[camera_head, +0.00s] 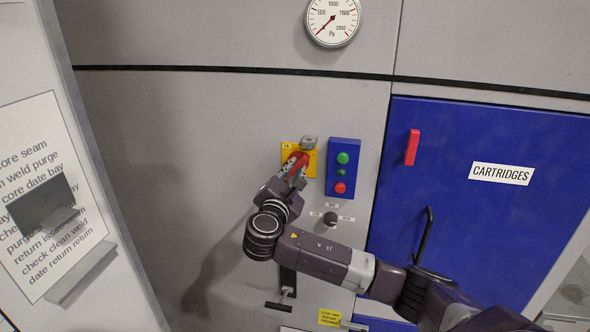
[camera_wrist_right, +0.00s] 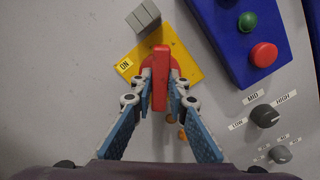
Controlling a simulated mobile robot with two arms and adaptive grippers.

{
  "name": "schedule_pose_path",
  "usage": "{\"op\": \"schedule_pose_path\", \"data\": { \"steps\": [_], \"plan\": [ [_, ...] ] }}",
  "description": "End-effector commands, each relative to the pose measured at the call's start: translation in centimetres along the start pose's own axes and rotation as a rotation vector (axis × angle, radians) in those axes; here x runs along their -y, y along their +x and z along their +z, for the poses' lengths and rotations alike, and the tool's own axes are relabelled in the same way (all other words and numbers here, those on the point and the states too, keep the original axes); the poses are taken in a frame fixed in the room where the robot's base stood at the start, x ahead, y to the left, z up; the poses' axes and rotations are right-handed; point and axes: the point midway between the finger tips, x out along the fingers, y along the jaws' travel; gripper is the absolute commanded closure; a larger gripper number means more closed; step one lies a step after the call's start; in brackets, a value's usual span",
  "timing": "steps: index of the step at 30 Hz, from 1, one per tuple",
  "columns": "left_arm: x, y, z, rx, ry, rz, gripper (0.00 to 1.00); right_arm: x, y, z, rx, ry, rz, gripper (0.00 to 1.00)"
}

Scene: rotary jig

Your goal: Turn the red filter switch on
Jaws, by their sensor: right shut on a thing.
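The red filter switch (camera_head: 298,160) is a red handle on a yellow plate (camera_head: 287,151) on the grey wall panel. In the right wrist view the red switch (camera_wrist_right: 160,80) stands in the middle of the yellow plate (camera_wrist_right: 185,65), with an "ON" label (camera_wrist_right: 125,64) at the plate's left corner. My right gripper (camera_wrist_right: 160,75) has its fingertips on both sides of the red handle, shut on it. In the head view my right gripper (camera_head: 294,172) partly hides the handle's lower part. My left gripper is not in view.
A grey block (camera_wrist_right: 144,16) sits just above the yellow plate. A blue button box (camera_head: 343,165) with green and red buttons is close on the right. A black knob (camera_head: 330,219) is below. A blue cartridges door (camera_head: 480,190) with a black handle is farther right.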

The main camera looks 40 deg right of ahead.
Motion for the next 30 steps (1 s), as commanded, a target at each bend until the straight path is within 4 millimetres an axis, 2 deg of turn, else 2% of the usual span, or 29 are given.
{"op": "schedule_pose_path", "data": {
  "steps": [18,30],
  "plan": [
    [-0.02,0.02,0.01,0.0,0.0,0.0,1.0,0.21,-0.06,-0.27,-0.006,-0.546,-0.002,1.0],
    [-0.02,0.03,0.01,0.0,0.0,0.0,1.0,0.22,-0.08,-0.31,-0.006,-0.717,-0.001,1.0]
  ]
}}
